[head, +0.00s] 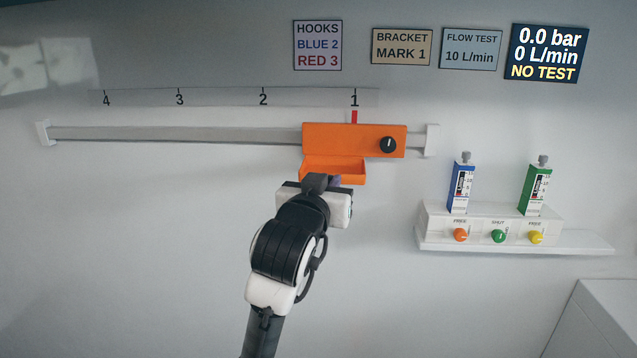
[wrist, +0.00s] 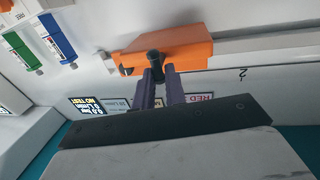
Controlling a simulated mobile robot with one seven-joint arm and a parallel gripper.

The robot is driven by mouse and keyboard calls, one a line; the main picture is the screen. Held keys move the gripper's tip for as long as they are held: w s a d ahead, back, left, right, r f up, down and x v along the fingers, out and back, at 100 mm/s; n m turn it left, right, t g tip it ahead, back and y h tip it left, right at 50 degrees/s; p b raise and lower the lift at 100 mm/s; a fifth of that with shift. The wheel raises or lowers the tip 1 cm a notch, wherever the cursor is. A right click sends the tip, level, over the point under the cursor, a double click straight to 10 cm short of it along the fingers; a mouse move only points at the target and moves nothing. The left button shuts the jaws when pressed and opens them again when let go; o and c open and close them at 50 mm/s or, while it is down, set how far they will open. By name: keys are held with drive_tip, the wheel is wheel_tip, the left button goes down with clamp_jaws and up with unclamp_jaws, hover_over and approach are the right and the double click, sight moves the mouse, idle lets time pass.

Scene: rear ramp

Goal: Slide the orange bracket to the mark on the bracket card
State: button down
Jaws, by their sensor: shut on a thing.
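The orange bracket (head: 340,140) sits at the right part of the horizontal rail (head: 200,136), near the right end stop. Its red pointer (head: 354,117) is directly under the 1 on the scale (head: 220,97). A black knob (head: 388,145) is on its right side. The bracket card (head: 401,47) reads MARK 1. My gripper (head: 328,182) is at the bracket's lower lip. In the wrist view the orange bracket (wrist: 175,50) shows with my gripper (wrist: 160,72) shut on a dark grip at it. The exact contact is partly hidden.
A white shelf (head: 500,235) at the right holds a blue gauge (head: 461,187), a green gauge (head: 536,190) and coloured buttons. The display (head: 546,53) reads NO TEST. The rail is free left of the bracket.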

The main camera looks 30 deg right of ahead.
drive_tip(key=shift+s+d, duration=0.2)
drive_tip(key=shift+d, duration=0.05)
drive_tip(key=c, duration=1.5)
unclamp_jaws()
drive_tip(key=shift+d, duration=0.15)
drive_tip(key=shift+o, duration=0.2)
drive_tip(key=b+v, duration=0.6)
drive_tip(key=v, duration=0.8)
drive_tip(key=shift+w, duration=0.15)
